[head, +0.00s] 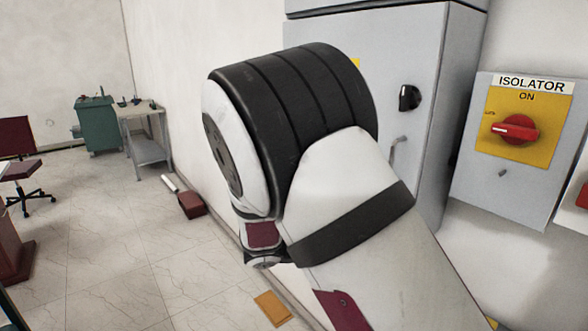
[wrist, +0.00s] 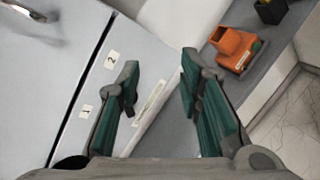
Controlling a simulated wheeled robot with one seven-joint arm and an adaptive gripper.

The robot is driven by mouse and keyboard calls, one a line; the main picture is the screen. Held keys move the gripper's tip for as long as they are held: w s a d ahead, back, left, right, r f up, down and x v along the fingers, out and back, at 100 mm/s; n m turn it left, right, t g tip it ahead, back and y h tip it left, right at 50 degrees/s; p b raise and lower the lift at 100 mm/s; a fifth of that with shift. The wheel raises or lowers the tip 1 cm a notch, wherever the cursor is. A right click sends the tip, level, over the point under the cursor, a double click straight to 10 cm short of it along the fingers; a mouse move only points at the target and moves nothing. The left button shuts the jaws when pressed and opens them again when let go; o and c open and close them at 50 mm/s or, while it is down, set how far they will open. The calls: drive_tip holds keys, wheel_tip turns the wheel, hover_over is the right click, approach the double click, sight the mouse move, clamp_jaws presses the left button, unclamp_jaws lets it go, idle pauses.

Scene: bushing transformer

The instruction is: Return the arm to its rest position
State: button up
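My gripper (wrist: 159,72) shows in the wrist view with its two green-padded fingers spread apart and nothing between the pads. Behind the fingers are grey cabinet faces with labels "1" (wrist: 86,111) and "2" (wrist: 112,60). In the head view my arm is raised and bent across the middle of the picture, with a black-banded joint close to the camera. The gripper itself does not show there. The arm hides part of the grey cabinet (head: 410,50).
The isolator box (head: 500,180), its red switch (head: 515,130) at ON, is on the right. In the wrist view an orange object (wrist: 236,48) sits on a grey surface near a black item (wrist: 270,11). Open tiled floor (head: 110,240) lies left, with a chair (head: 25,170) and table (head: 148,150).

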drive_tip(key=s+d+r+m+g+y, duration=0.3)
drive_tip(key=s+d+m+g, duration=0.15)
drive_tip(key=s, duration=0.25)
drive_tip(key=s+a+r+m+t+y, duration=0.1)
drive_tip(key=s+r+y, duration=0.4)
drive_tip(key=s, duration=0.5)
drive_tip(key=s+a+r+m+t+y, duration=0.1)
drive_tip(key=s+r+m+t+y, duration=0.2)
drive_tip(key=s, duration=0.7)
wheel_tip(320, 180, up, 2)
drive_tip(key=m+y, duration=0.2)
drive_tip(key=m, duration=0.1)
drive_tip(key=shift+r+t+y+b, duration=0.2)
drive_tip(key=shift+t+y+b, duration=0.15)
drive_tip(key=shift+y+b, duration=0.05)
